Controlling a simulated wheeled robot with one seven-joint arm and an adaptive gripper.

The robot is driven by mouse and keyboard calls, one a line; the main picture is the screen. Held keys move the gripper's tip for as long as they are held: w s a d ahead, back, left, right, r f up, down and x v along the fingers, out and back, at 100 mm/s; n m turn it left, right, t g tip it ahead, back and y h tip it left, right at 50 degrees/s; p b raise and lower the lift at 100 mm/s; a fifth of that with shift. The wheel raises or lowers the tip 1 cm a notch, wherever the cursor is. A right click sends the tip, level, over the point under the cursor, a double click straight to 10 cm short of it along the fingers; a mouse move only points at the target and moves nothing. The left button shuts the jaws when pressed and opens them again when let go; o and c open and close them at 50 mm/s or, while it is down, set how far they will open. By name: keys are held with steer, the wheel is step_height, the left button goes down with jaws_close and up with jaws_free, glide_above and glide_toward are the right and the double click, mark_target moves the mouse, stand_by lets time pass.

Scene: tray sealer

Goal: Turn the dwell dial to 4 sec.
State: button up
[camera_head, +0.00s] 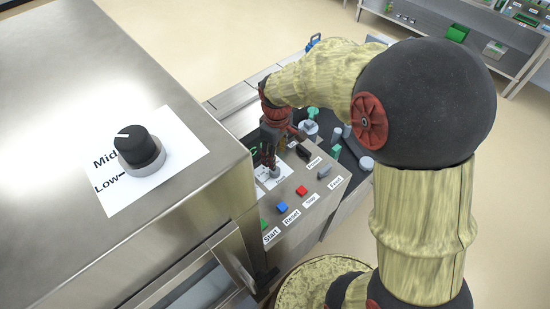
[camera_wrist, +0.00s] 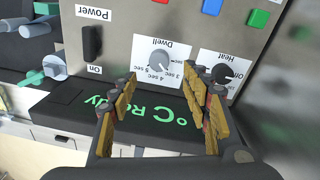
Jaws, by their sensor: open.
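The dwell dial (camera_wrist: 165,62) is a small light grey knob on a white label with second marks around it, including 3, 4 and 5 SEC. The label appears upside down in the wrist view. I cannot make out clearly which mark its pointer faces. My gripper (camera_wrist: 158,77) is open, its two fingers apart on either side of the dial's lower part as pictured, with nothing between them. I cannot tell whether a finger touches the panel.
A black Heat knob (camera_wrist: 222,75) sits close to the dial, by the right finger. A black Power switch (camera_wrist: 92,42) is to the left. Blue (camera_wrist: 257,18) and red (camera_wrist: 202,5) buttons are above. The green-lettered display (camera_wrist: 150,108) lies below. The sealer's metal housing (camera_head: 110,70) stands left.

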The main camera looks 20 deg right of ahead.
mark_target(275, 172)
steer(key=shift+w+f+n+p, duration=0.25)
steer(key=shift+w+f, duration=0.05)
steer(key=shift+f, duration=0.3)
steer(key=shift+w+f+n+p, duration=0.25)
steer(key=shift+f, duration=0.3)
step_height(275, 172, down, 8)
steer(key=shift+r+b, duration=0.2)
steer(key=shift+b, duration=0.2)
steer(key=c, duration=0.3)
steer(key=c, duration=0.8)
steer(key=shift+c, duration=0.3)
